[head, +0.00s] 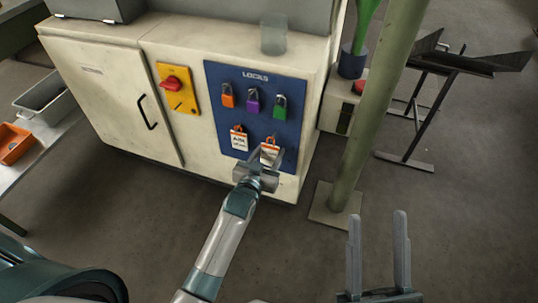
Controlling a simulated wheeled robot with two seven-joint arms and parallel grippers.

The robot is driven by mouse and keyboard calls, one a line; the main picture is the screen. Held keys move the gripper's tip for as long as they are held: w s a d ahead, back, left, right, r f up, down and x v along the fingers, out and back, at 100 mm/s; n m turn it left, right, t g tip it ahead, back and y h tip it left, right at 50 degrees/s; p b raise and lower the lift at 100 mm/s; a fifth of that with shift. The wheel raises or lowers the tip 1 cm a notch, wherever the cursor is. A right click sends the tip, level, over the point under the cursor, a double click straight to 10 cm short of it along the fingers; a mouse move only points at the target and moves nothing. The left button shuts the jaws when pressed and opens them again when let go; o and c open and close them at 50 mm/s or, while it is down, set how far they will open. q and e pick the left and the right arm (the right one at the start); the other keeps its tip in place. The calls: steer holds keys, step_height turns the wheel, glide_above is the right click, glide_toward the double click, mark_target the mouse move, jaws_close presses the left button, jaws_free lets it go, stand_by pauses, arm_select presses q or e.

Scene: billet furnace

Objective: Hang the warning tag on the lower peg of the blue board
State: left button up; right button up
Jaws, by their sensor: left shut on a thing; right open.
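The blue board (255,100) labelled LOCKS is on the front of the pale cabinet. A white warning tag with an orange top (269,153) is at the board's lower right, between the fingertips of my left gripper (268,162). My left gripper is shut on it and partly hides it. I cannot tell whether its hole is around a peg. A similar white tag (239,141) hangs at the board's lower left. My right gripper (378,225) is open and empty over the floor at the lower right.
Orange, purple and green padlocks (252,103) hang in the board's upper row. A red switch on a yellow plate (175,88) is left of the board. A green post (371,120) stands to the right. A glass (273,36) stands on the cabinet top.

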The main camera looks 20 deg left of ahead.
arm_select(q)
steer(key=shift+w+b, duration=0.35)
steer(key=shift+w, duration=0.15)
steer(key=shift+w+f, duration=0.3)
steer(key=shift+w, duration=0.2)
arm_select(e)
steer(key=shift+d+r+t, duration=0.25)
steer(key=shift+r+t, duration=0.05)
steer(key=shift+r, duration=0.1)
steer(key=shift+r, duration=0.1)
arm_select(q)
steer(key=o, duration=1.2)
steer(key=shift+a+r, duration=0.1)
arm_select(e)
steer(key=shift+w+a+r, duration=0.1)
